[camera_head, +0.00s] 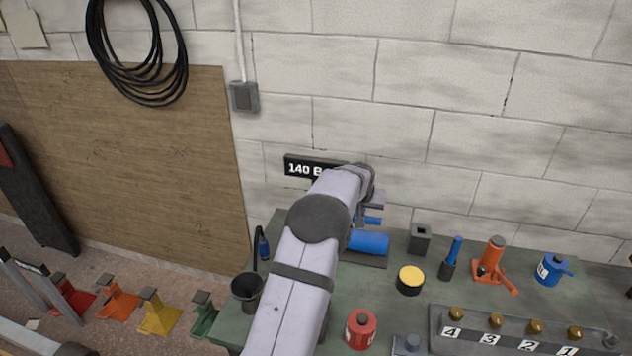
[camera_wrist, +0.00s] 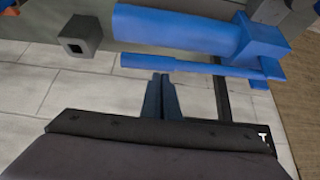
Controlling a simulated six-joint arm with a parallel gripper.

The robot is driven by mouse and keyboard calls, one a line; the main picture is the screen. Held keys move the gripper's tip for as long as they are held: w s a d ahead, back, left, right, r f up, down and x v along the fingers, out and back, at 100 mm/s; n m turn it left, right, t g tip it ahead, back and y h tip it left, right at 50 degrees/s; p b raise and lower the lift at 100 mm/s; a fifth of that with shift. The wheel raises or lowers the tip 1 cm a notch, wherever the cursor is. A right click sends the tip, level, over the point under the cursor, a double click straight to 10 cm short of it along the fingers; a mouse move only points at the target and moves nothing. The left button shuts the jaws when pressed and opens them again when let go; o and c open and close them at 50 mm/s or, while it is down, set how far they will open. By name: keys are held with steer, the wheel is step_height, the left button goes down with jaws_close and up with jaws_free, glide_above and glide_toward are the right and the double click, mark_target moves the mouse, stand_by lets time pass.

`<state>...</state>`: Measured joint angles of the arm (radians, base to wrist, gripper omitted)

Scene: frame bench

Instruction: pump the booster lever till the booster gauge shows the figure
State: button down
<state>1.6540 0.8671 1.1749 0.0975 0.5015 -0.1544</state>
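The blue booster (camera_head: 368,242) lies on the green bench, partly behind my arm; it also shows in the wrist view (camera_wrist: 180,30). Its blue lever (camera_wrist: 175,62) runs alongside the booster body; a short piece shows in the head view (camera_head: 373,220). My gripper (camera_wrist: 160,78) has its two dark fingers close together, tips just at the lever's edge. I cannot tell whether they touch it. A black sign (camera_head: 297,167) on the wall reads "140 B", the rest hidden by my arm. No gauge face can be made out.
The bench holds a dark square socket block (camera_head: 419,238), a yellow-topped can (camera_head: 410,280), an orange jack (camera_head: 492,262), a blue can (camera_head: 551,269), a red can (camera_head: 361,329), a black cup (camera_head: 247,291) and a numbered rack (camera_head: 515,335). The block wall stands close behind.

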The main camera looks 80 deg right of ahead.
steer(key=shift+r+p, duration=2.1)
steer(key=shift+r, duration=0.6)
